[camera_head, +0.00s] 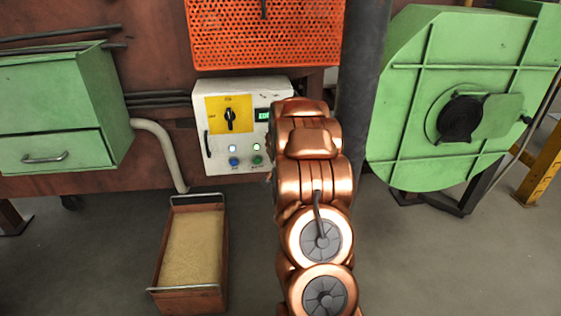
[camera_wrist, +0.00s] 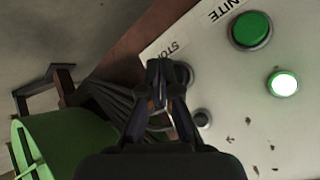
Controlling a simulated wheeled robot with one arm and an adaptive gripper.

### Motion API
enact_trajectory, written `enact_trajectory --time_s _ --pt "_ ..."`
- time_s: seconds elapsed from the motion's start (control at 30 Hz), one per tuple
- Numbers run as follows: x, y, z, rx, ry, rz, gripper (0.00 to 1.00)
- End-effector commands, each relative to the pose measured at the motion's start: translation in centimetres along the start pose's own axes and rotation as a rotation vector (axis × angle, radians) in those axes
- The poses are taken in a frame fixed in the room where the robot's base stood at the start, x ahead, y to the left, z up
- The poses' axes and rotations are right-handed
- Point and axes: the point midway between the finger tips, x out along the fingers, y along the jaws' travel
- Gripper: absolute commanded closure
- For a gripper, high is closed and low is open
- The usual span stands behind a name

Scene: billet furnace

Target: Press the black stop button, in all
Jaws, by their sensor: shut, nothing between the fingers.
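The white control panel (camera_head: 221,172) stands ahead in the head view, its right part hidden by my arm. In the wrist view, the panel face (camera_wrist: 250,115) appears rotated. A dark round button (camera_wrist: 184,73), beside a label that reads in part "STO", is partly hidden behind my fingers. My gripper (camera_wrist: 157,70) is shut and empty, its tips overlapping that button's left side in the picture. I cannot tell whether they touch it. In the head view, the stop button and my gripper are hidden behind my arm.
A green button (camera_wrist: 251,29), labelled in part "NITE", and a lit white lamp (camera_wrist: 283,83) are close by. A dark lamp or knob (camera_wrist: 202,118) is beside my fingers. The panel also has a blue button (camera_head: 233,161) and black rotary switch (camera_head: 230,119). A sand box (camera_head: 220,272) stands below.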

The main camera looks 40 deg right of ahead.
Motion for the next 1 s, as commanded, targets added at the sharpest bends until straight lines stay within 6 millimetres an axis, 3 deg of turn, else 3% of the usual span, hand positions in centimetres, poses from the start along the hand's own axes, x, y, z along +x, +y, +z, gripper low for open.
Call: enact_trajectory --time_s 1.0 --pt "0.54 -0.42 -0.49 0.000 0.000 0.000 1.00"
